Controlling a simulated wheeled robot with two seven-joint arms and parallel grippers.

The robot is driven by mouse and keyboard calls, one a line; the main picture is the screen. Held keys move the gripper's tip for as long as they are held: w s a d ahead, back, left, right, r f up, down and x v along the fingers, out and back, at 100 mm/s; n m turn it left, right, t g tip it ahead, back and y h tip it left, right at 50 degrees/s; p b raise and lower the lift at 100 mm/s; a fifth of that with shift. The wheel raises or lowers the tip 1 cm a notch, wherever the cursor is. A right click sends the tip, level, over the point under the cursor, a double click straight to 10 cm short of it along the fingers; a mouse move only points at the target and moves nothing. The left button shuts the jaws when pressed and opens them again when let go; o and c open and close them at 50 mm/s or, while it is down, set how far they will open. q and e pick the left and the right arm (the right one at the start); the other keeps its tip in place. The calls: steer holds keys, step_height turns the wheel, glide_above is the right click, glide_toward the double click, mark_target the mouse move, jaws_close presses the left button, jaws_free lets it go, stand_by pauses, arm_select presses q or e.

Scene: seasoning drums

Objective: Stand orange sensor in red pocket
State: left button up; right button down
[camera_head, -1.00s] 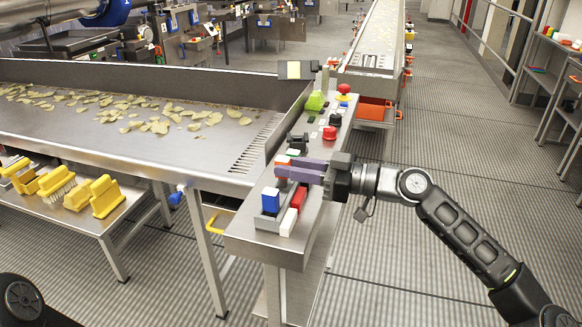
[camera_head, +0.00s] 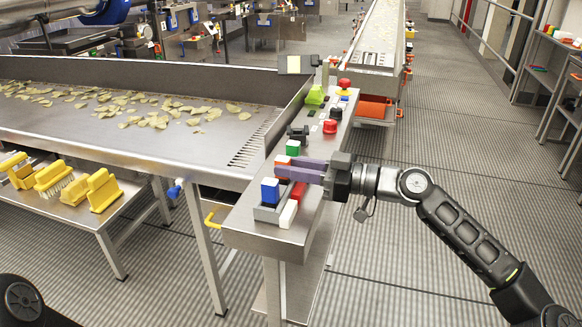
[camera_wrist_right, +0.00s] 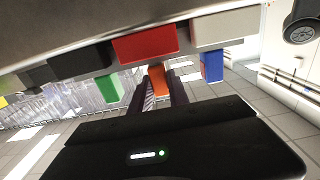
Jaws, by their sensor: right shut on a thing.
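My right gripper (camera_head: 292,170) is shut on the orange sensor (camera_head: 283,160), which shows as a small patch above the purple fingers in the head view. In the right wrist view the orange sensor (camera_wrist_right: 157,80) is between the fingers, beside the red block (camera_wrist_right: 145,44) marking the red pocket. The sensor is roughly in line with a blue sensor (camera_wrist_right: 211,66) and a green one (camera_wrist_right: 112,87). Its base is hidden, so I cannot tell whether it is seated. The red block (camera_head: 298,192) is partly under the fingers in the head view. My left gripper is not in view.
A blue sensor (camera_head: 270,190) stands in the grey holder (camera_head: 268,214) near the bench's front end, by a white block (camera_head: 288,214). A green sensor (camera_head: 293,147) and a black fixture (camera_head: 298,133) are just behind the gripper. Red knobs stand farther back.

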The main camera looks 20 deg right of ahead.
steer(key=shift+f, duration=0.15)
steer(key=c, duration=1.2)
jaws_free()
steer(key=shift+o, duration=0.2)
steer(key=b+v, duration=0.1)
steer(key=v, duration=0.7)
